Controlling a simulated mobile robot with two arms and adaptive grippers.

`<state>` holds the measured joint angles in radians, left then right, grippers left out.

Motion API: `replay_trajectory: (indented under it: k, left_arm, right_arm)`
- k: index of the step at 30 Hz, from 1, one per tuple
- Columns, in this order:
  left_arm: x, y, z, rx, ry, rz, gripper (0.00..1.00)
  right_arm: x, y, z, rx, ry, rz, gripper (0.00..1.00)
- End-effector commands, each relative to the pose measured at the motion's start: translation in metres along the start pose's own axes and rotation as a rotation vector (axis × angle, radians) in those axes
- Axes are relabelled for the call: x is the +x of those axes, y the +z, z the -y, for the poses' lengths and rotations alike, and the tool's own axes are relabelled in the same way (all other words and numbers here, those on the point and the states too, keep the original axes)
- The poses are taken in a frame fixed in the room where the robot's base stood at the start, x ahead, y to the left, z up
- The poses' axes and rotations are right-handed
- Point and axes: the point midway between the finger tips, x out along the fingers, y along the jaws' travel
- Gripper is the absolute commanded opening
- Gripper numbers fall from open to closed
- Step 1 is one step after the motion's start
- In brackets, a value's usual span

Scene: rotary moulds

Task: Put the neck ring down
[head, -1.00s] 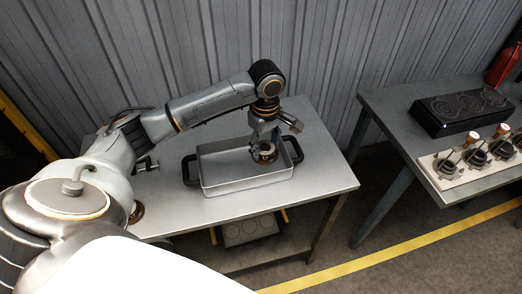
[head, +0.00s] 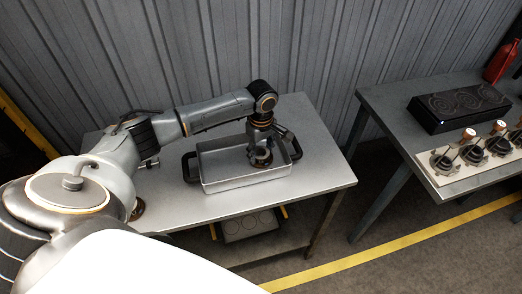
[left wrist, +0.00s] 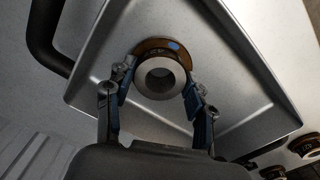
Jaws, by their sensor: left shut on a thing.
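The neck ring (left wrist: 149,47) is a brown-and-grey ring with a round hole, held between the blue-padded fingers of my left gripper (left wrist: 159,88). In the head view my left gripper (head: 261,160) points down inside the grey metal tray (head: 222,184), toward its right side. The tray also fills much of the left wrist view (left wrist: 100,70). The ring is mostly hidden by the gripper in the head view. I cannot tell whether it touches the tray floor. My right gripper is not in view.
The tray has black handles and stands on a metal table (head: 315,150). More brown rings (left wrist: 304,146) lie on the table beside the tray. A second table at right carries a black box (head: 465,107) and a pale board (head: 458,180) with several dark fittings.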

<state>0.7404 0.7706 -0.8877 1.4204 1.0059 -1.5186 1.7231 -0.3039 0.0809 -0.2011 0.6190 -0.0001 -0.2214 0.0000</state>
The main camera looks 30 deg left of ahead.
Motion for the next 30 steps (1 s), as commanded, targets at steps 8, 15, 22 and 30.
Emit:
replay_trajectory:
  k: [8,15,22,30]
  left_arm:
    - [0.002,0.0,0.0,0.0,0.0,0.0,0.77]
    - [0.002,0.0,0.0,0.0,0.0,0.0,0.77]
    - [-0.021,0.0,-0.001,-0.001,0.003,0.0,0.77]
    - [-0.079,0.0,-0.002,-0.001,0.004,0.001,0.77]
  right_arm:
    - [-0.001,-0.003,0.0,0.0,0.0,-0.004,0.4]
    - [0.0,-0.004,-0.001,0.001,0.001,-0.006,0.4]
    - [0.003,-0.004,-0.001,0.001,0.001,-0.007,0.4]
    - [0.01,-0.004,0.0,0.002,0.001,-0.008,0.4]
